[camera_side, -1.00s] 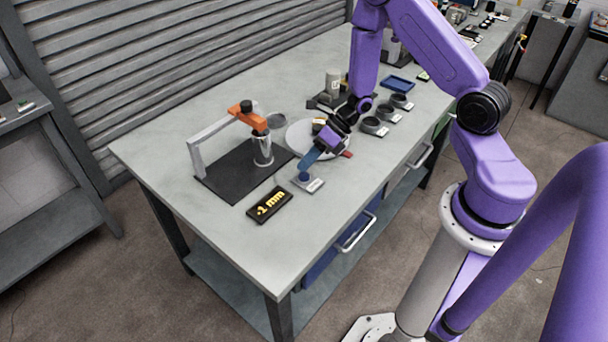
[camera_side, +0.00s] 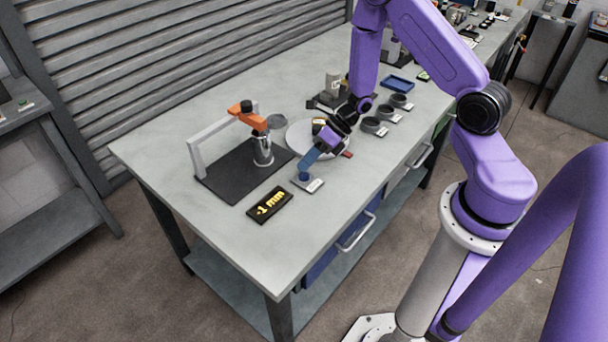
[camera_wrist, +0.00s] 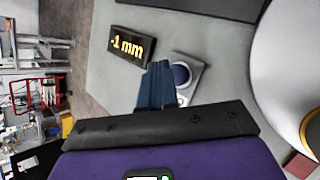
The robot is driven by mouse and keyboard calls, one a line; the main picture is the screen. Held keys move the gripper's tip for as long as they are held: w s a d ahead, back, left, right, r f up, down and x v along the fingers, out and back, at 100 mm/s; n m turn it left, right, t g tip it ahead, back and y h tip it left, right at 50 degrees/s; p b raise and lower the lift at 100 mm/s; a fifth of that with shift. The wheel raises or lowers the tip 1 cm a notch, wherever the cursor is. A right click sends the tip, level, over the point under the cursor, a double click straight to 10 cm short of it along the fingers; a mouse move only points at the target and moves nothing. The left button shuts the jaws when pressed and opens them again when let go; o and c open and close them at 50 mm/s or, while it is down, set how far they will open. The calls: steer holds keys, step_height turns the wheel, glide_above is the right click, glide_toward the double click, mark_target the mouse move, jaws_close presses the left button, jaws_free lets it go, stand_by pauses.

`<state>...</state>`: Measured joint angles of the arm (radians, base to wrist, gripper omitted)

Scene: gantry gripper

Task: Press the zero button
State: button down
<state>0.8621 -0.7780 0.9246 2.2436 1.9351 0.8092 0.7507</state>
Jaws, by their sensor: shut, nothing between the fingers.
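The zero button is a dark blue round button (camera_side: 304,177) on a small grey plate (camera_side: 315,186) with a white label, near the table's front edge. It also shows in the wrist view (camera_wrist: 181,74), just right of the fingertips. My gripper (camera_side: 304,166) is shut and empty, with its blue fingers pointing down at the button from just above. I cannot tell whether the tips touch it. In the wrist view the shut fingers (camera_wrist: 158,72) partly cover the button plate. A black display (camera_side: 270,205) reads "-1 mm" in yellow; it also shows in the wrist view (camera_wrist: 132,46).
Left of the button, a grey and orange gantry (camera_side: 247,117) stands on a black mat (camera_side: 233,183) beside a metal cylinder (camera_side: 263,152). A white round plate (camera_side: 300,137) is behind my gripper. Several dark cups (camera_side: 374,126) and a blue tray (camera_side: 398,84) lie farther back.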

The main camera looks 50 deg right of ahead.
mark_target(307, 174)
steer(key=shift+f, duration=0.15)
steer(key=shift+f, duration=0.3)
steer(key=shift+f, duration=0.5)
stand_by(1.0)
steer(key=shift+r, duration=0.95)
steer(key=shift+r, duration=2.5)
